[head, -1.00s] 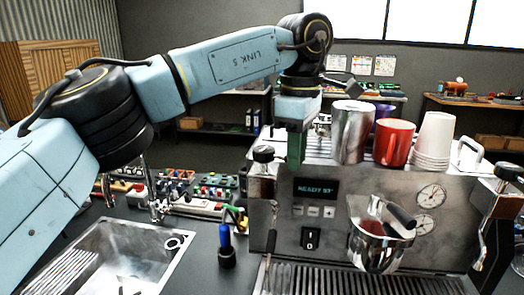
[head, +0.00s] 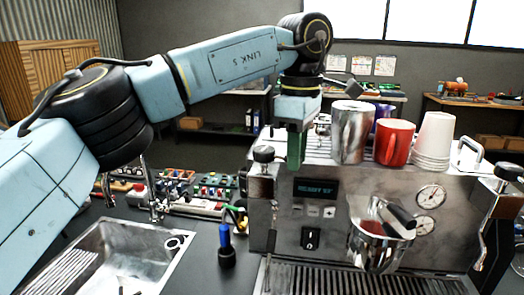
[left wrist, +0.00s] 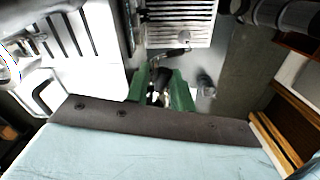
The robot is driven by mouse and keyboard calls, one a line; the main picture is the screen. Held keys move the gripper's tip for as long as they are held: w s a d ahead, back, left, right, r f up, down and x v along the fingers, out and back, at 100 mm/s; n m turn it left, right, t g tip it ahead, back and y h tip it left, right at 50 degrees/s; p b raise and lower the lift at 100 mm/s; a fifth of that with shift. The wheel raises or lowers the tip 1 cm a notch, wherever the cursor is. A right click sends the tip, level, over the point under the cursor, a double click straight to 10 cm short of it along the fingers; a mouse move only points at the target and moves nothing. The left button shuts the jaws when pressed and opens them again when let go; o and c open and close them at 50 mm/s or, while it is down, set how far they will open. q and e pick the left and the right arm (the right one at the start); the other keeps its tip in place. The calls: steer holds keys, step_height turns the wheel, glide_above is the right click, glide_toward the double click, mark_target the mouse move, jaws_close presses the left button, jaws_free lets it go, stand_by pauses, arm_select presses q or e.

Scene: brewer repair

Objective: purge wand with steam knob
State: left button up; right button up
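The steel espresso machine (head: 345,205) stands on the counter. A black knob (head: 263,154) sits at its left front corner, and a thin steel wand (head: 271,235) hangs below it. A second black knob (head: 508,172) is at the right end. My left gripper (head: 294,150) points down with green fingers, just right of the left knob in the head view. In the left wrist view its fingers (left wrist: 161,90) are apart, with a dark shiny part showing between them. I cannot tell whether they touch it. My right gripper is not in view.
A steel cup (head: 352,132), a red mug (head: 394,143) and stacked white cups (head: 434,142) stand on the machine's top. A black handle (head: 402,217) juts from its front above the drip tray (head: 350,278). The sink (head: 115,250) is left, with a blue-handled tool (head: 225,236) between.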

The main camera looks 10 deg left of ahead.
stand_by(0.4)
arm_select(q)
steer(key=s+a+m, duration=0.5)
steer(key=a+m, duration=0.1)
steer(key=m, duration=0.9)
steer(key=shift+a, duration=0.2)
steer(key=shift+o, duration=0.5)
steer(key=shift+s, duration=0.1)
steer(key=o, duration=0.3)
steer(key=shift+r, duration=0.1)
step_height(320, 180, up, 7)
stand_by(0.3)
